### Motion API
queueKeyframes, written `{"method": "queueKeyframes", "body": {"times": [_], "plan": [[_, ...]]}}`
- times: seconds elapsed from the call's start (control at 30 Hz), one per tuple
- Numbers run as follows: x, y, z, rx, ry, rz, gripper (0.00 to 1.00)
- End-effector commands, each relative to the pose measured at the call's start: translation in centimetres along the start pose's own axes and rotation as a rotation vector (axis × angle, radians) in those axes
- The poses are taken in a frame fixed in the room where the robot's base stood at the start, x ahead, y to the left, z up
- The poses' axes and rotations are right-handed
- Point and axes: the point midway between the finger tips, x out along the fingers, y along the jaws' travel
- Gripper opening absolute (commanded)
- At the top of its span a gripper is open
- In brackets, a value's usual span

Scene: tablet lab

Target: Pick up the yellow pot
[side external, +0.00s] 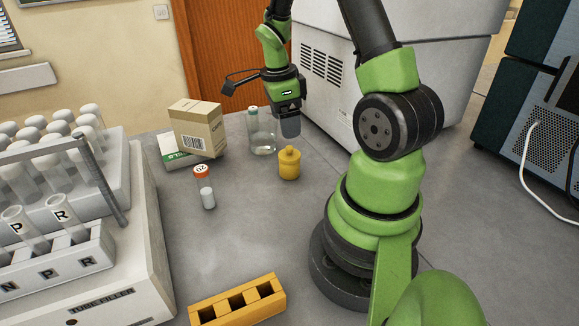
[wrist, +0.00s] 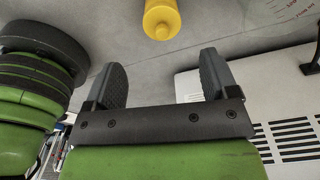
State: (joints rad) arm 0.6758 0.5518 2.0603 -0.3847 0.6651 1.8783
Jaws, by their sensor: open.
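The yellow pot (side external: 289,164) stands upright on the grey bench, with a narrower knob-like top. In the wrist view the yellow pot (wrist: 161,20) is at the top edge, partly cut off, beyond the fingertips and about midway between them. My gripper (side external: 288,128) is above the pot in the side view, pointing down, apart from it. In the wrist view my gripper (wrist: 162,72) has its two dark fingers spread wide with nothing between them.
A clear bottle (side external: 262,134) stands close behind-left of the pot. A carton (side external: 197,128), an orange-capped vial (side external: 204,187) and a yellow rack (side external: 237,301) are on the bench. A large white machine (side external: 330,90) stands behind. Bench in front of the pot is clear.

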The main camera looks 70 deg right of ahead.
Motion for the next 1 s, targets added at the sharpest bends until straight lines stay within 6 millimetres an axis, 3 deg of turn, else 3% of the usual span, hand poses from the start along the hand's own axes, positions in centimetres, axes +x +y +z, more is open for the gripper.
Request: {"method": "queueKeyframes", "body": {"times": [0.2, 0.47, 0.7, 1.0], "plan": [[3.4, 0.0, -0.1, 0.011, 0.004, 0.008, 0.80], [5.6, -0.1, -0.1, 0.010, 0.002, 0.007, 0.80], [9.0, -0.2, -0.1, 0.010, 0.003, 0.007, 0.80], [9.8, -0.3, -0.1, 0.010, 0.000, 0.003, 0.80]]}}
